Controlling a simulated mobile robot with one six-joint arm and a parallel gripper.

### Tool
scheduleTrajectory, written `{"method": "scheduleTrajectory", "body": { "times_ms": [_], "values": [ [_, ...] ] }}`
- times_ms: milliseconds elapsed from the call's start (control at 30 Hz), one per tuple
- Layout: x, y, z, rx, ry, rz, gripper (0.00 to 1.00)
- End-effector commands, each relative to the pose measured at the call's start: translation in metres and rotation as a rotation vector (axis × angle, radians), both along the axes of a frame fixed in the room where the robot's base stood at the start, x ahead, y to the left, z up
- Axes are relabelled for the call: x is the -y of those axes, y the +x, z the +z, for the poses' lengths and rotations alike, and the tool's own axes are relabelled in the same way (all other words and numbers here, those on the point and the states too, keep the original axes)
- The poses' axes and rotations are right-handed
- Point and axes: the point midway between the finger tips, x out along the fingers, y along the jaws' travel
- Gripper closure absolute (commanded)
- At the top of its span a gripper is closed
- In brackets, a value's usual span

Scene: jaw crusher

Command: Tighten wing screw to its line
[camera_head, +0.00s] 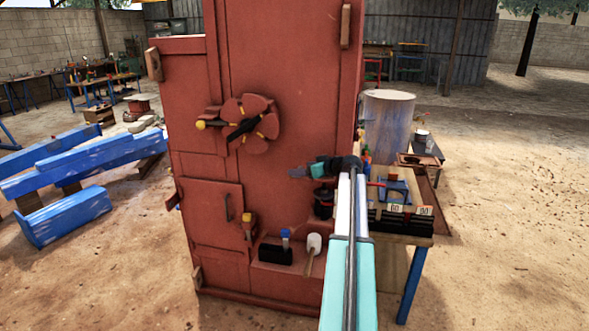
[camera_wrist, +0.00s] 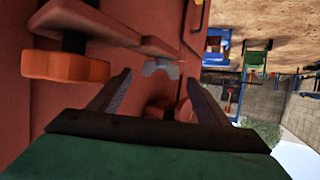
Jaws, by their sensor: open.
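A small grey wing screw (camera_wrist: 161,67) shows in the wrist view, with its two wings spread, against the edge of a red metal ledge (camera_wrist: 110,28). My gripper (camera_wrist: 158,76) is open, with one finger on each side of the screw in the picture. I cannot tell whether the fingers touch it. The line on the screw is too small to make out. In the head view my gripper (camera_head: 294,172) is in front of the lower right of the red crusher body (camera_head: 300,70). The screw cannot be made out there.
An orange block (camera_wrist: 65,67) on a dark stem is left of my gripper in the wrist view. In the head view a red handwheel (camera_head: 262,118) is on the crusher. A white-headed mallet (camera_head: 314,243) stands on its low ledge. A cluttered bench (camera_head: 400,238) is right.

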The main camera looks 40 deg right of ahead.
Motion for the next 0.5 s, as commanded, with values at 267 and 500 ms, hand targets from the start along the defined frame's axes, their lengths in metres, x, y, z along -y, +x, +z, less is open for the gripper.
{"method": "scheduleTrajectory", "body": {
  "times_ms": [267,500],
  "values": [
    [0.003,0.033,-0.012,0.0,0.001,0.001,0.3],
    [0.003,0.043,-0.018,0.0,0.001,0.0,0.3]
  ]
}}
